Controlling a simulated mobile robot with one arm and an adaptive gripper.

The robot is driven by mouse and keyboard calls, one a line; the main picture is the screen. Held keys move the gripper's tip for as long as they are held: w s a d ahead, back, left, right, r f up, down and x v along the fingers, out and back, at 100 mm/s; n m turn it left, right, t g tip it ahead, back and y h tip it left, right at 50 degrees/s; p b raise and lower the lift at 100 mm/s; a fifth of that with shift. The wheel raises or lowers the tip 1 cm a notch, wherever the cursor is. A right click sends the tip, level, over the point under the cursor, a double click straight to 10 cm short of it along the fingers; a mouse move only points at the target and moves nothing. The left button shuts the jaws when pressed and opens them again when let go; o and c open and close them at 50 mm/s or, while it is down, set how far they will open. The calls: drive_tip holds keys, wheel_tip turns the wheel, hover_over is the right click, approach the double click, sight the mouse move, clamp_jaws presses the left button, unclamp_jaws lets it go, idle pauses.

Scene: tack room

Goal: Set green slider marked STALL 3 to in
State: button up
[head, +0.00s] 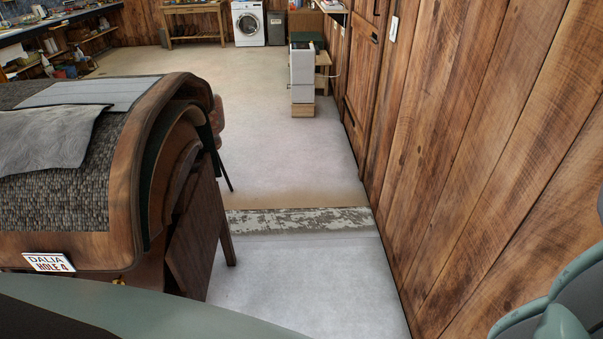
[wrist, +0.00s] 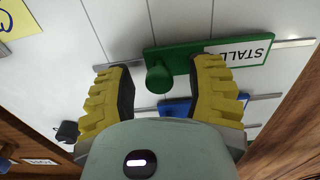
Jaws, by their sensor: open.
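In the wrist view the green slider (wrist: 190,55) sits on a thin metal rail across a white panel. A round green knob (wrist: 158,79) stands out from its left part. A white label reading STALL (wrist: 243,50) is on its right part; the rest of the label is not readable. My gripper (wrist: 160,70) is open, with one yellow finger on each side of the knob. A gap shows between the knob and each finger. I cannot tell how far the fingertips are from the panel. The head view shows neither the slider nor my gripper.
A blue slider (wrist: 176,106) lies below the green one, partly behind my gripper. A wooden edge (wrist: 290,115) borders the panel at right. In the head view a saddle-like padded stand (head: 125,190) is at left, a plank wall (head: 480,130) at right, open floor (head: 270,130) between.

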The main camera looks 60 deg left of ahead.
drive_tip(key=shift+o, duration=0.2)
drive_tip(key=shift+s, duration=0.15)
clamp_jaws()
idle(0.3)
